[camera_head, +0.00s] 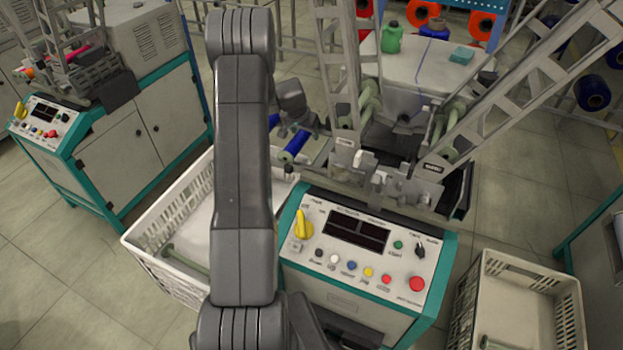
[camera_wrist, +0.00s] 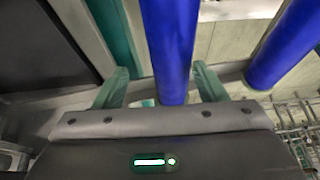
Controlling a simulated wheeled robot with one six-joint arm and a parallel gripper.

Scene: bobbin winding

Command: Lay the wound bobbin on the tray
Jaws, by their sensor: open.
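A blue wound bobbin (camera_head: 296,143) lies to the right of my arm in the head view, on or just above a pale grey surface (camera_head: 319,150) that may be the tray. In the wrist view the blue bobbin (camera_wrist: 168,50) runs between the two green fingers of my gripper (camera_wrist: 160,84), with a gap on each side. My gripper is open and not clamped on it. A second blue bobbin (camera_wrist: 285,45) lies to the right in the wrist view. In the head view the arm and wrist partly hide this area, and the fingertips are not clear.
The winding machine's control panel (camera_head: 362,247) with a yellow switch stands just in front. A white crate (camera_head: 165,267) is at left, and another crate (camera_head: 570,290) at lower right. Machine frame bars rise right of the gripper. A second machine (camera_head: 150,135) stands at far left.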

